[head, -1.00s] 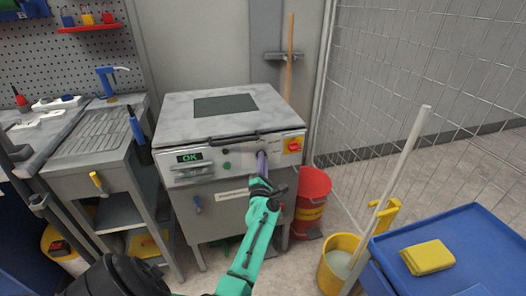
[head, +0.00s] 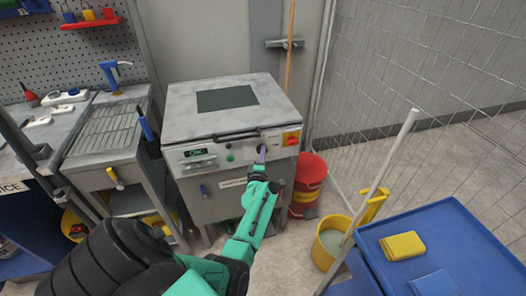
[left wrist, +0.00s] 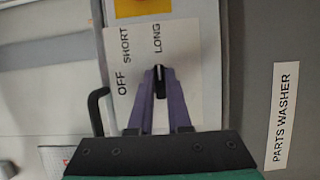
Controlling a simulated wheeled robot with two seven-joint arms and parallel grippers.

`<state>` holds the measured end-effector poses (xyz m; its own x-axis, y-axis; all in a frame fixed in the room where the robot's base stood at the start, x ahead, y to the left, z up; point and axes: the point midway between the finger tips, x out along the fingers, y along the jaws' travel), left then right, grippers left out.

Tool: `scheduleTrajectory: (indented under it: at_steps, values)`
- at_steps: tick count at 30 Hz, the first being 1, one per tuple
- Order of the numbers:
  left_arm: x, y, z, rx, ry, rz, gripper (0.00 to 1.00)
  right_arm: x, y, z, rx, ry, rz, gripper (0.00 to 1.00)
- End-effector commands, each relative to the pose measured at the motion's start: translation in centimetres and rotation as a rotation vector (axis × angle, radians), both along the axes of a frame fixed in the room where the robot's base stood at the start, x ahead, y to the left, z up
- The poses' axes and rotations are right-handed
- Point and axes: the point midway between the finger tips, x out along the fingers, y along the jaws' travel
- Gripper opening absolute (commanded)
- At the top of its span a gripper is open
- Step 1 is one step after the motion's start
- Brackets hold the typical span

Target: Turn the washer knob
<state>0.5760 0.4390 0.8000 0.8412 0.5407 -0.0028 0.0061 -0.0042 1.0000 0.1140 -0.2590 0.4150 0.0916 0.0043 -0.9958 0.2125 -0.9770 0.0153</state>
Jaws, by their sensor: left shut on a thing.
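The parts washer (head: 225,195) is a grey metal cabinet with a control panel on its upper front. Its small black knob (left wrist: 159,76) shows in the left wrist view between my purple fingertips, with a light pointer line on it. The line points toward the LONG label; SHORT and OFF are printed to the left. My left gripper (left wrist: 158,88) is shut on the knob. In the head view my left gripper (head: 261,155) reaches the right part of the panel and hides most of the knob. My right gripper is in neither view.
A red-and-yellow switch (head: 291,139) sits right of the knob. A dark handle bar (head: 222,137) runs along the lid's front. A red bin (head: 308,185), yellow bucket (head: 331,243) and blue cart (head: 440,245) stand to the right. A workbench (head: 105,135) stands left.

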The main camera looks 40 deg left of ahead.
Motion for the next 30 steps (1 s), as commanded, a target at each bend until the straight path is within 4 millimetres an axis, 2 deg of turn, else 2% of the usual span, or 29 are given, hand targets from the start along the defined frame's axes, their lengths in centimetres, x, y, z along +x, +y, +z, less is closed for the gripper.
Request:
scheduleTrajectory:
  at_steps: [12, 13, 15, 25, 30]
  values:
    - [0.0, 0.0, -0.1, 0.005, 0.008, 0.0, 0.0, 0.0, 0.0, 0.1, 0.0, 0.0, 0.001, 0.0]
    - [0.0, 0.0, -0.1, 0.005, 0.008, 0.0, 0.2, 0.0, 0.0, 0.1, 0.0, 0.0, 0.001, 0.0]
    - [0.0, 0.0, -0.1, 0.005, 0.008, 0.0, 0.46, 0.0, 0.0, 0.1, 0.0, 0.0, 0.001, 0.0]
    - [-0.1, 0.0, 0.0, 0.005, 0.007, 0.0, 0.46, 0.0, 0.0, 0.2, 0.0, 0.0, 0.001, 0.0]
    - [-1.6, -1.0, 0.3, 0.003, 0.009, -0.001, 0.46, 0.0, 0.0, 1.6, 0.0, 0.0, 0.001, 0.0]
